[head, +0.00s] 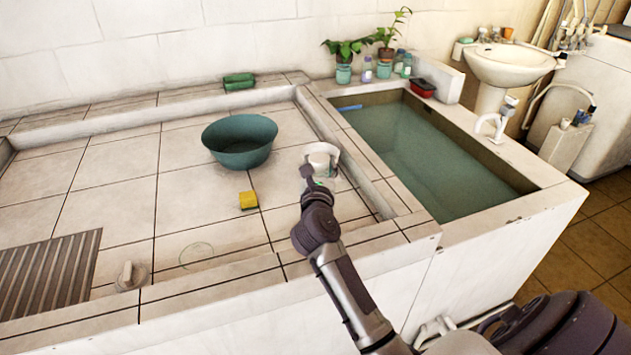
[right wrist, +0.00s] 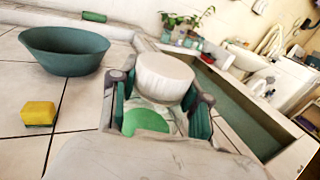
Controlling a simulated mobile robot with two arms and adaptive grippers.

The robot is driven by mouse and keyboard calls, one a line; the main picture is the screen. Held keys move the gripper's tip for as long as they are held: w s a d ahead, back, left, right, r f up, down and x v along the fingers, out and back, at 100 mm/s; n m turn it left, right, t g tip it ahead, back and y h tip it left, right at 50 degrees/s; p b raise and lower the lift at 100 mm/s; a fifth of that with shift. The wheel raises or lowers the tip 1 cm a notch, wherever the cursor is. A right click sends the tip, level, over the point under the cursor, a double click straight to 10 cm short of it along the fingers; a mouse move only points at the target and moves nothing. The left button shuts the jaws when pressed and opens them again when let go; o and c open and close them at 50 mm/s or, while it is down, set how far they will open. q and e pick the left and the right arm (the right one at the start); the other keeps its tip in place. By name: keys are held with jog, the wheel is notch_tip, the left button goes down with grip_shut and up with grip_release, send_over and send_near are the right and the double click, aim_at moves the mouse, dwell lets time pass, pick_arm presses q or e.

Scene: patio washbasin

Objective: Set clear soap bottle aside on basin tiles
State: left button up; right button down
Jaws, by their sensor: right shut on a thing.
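The clear soap bottle (right wrist: 148,120) has a wide white cap (right wrist: 164,76) and a green patch on its body. It fills the middle of the right wrist view, upright between the fingers of my right gripper (right wrist: 160,104). The gripper is shut on it. In the head view the bottle's white top (head: 322,148) shows at the end of my right arm, over the right part of the basin tiles (head: 200,185). The gripper partly hides the bottle, and I cannot tell whether its base touches the tiles. My left gripper is not in view.
A teal bowl (head: 240,142) and a yellow sponge (head: 248,200) are left of the bottle. A water-filled trough (head: 420,150) lies to the right behind a raised tiled edge. A ribbed board (head: 45,280) is at front left. Tiles left of the bowl are bare.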

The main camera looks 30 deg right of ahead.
jog(key=shift+w+f, duration=0.35)
jog(key=shift+w, duration=0.3)
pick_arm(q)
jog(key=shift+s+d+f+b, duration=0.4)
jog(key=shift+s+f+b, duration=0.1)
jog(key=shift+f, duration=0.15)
pick_arm(e)
notch_tip(320, 180, down, 4)
jog(key=shift+r, duration=0.1)
jog(key=c, duration=0.5)
grip_release()
jog(key=shift+s+f, duration=0.1)
jog(key=shift+f, duration=0.1)
jog(key=shift+c, duration=0.2)
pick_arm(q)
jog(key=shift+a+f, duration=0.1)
